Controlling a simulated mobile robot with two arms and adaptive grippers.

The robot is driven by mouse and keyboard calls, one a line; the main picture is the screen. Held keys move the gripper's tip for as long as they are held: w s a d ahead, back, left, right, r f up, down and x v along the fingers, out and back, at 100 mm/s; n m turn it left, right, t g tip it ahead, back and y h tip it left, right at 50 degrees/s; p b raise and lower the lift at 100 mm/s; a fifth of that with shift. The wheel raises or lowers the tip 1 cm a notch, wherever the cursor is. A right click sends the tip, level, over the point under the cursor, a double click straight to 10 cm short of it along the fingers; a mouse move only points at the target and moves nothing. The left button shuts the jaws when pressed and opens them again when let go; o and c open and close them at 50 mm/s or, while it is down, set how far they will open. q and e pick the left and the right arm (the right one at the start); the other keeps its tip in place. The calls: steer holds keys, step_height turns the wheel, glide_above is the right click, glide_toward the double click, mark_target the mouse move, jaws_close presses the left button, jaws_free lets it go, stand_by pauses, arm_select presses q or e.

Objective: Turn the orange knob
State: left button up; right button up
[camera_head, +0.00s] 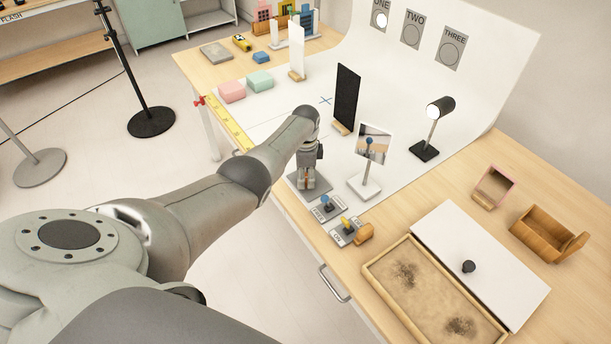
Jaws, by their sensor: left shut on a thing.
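My left gripper (308,180) points down over a small grey plate (322,184) at the table's front edge. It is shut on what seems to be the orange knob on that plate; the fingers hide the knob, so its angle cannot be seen. To the right are a plate with a blue-topped lever (325,202) and a plate with a yellow lever (346,222). A tan-orange rounded piece (364,233) lies beside the yellow lever's plate. On the backdrop, the ONE disc (382,20) is bright white; TWO (411,33) and THREE (449,54) are grey. My right gripper is not in view.
A picture stand (373,143), a black panel (346,95) and a lit lamp (439,108) stand behind the plates.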

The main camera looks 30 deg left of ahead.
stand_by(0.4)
arm_select(q)
steer(key=o, duration=1)
steer(key=shift+o, duration=0.2)
steer(key=shift+r, duration=0.1)
step_height(320, 180, up, 12)
stand_by(0.5)
